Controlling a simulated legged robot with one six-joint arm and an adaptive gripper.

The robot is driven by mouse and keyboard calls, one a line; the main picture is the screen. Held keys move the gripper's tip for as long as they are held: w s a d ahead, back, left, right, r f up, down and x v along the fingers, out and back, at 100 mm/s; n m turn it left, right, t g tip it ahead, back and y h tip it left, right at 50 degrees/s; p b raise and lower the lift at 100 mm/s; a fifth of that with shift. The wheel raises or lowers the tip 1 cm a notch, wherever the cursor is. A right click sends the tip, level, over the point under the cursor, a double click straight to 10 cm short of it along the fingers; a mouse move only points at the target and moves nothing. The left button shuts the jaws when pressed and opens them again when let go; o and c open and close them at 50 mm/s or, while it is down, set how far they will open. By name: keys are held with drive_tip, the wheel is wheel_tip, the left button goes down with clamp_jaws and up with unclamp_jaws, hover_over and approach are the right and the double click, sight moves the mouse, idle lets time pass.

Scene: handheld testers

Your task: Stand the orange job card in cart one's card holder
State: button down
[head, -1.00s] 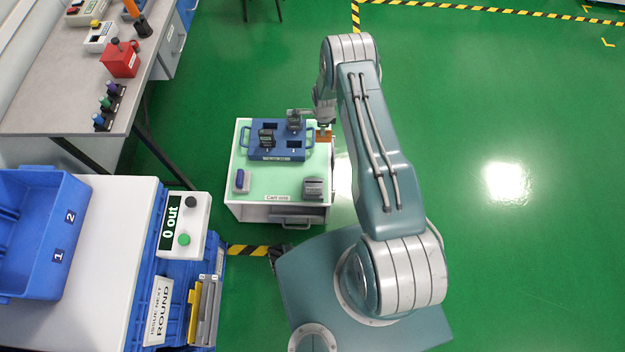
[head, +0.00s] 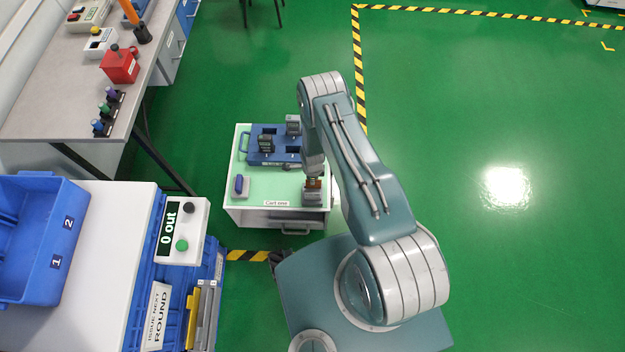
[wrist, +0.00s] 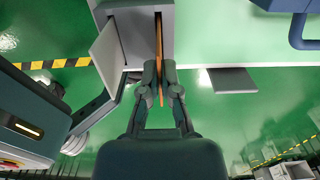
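The orange job card (head: 313,183) is at the right front of cart one (head: 265,185), at the grey card holder (head: 312,199). In the wrist view the card (wrist: 159,45) shows edge-on as a thin orange strip. My gripper (wrist: 159,72) is shut on it, one finger on each side. The card's far end lines up with the slot of the grey holder (wrist: 136,32). How deep it sits in the slot cannot be told. In the head view my wrist partly hides the gripper (head: 313,178) and the card.
A blue tray (head: 254,157) with handheld testers stands at the back of the cart top. A blue-topped item (head: 240,185) is at the left front. A bench (head: 60,95) and a white table with a blue bin (head: 28,285) are to the left. Green floor is free to the right.

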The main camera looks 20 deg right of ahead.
drive_tip(key=shift+a+f, duration=0.1)
drive_tip(key=shift+f, duration=0.25)
drive_tip(key=c, duration=1.3)
unclamp_jaws()
drive_tip(key=o, duration=0.5)
